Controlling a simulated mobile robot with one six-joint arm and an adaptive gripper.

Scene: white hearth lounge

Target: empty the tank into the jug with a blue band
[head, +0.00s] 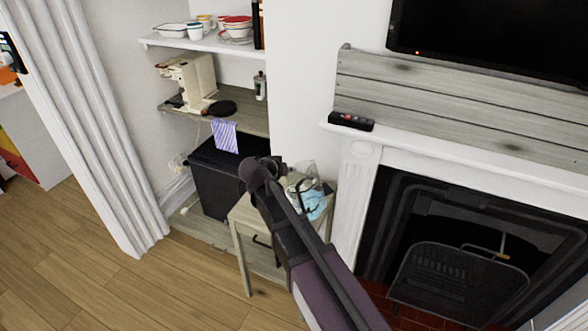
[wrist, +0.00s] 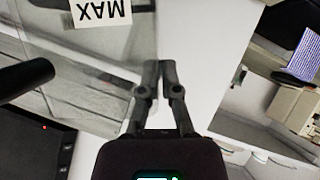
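The clear tank (wrist: 60,45) fills the upper left of the wrist view; its white MAX label (wrist: 100,12) reads upside down there. In the head view a clear, partly hidden vessel (head: 301,172) shows above the small table. My gripper (wrist: 160,72) has its fingers almost together at the tank's edge, with only a thin part between them. A light-blue shape (head: 314,207) lies beside the fingers in the head view; I cannot tell whether it is water or the jug's blue band. No jug shows clearly.
The small wooden table (head: 243,216) stands between a black cabinet (head: 212,180) and the white fireplace (head: 352,190). A cream coffee machine (head: 190,80) stands on the shelf behind. A striped towel (head: 225,135) hangs below it. The wooden floor (head: 130,285) at left is clear.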

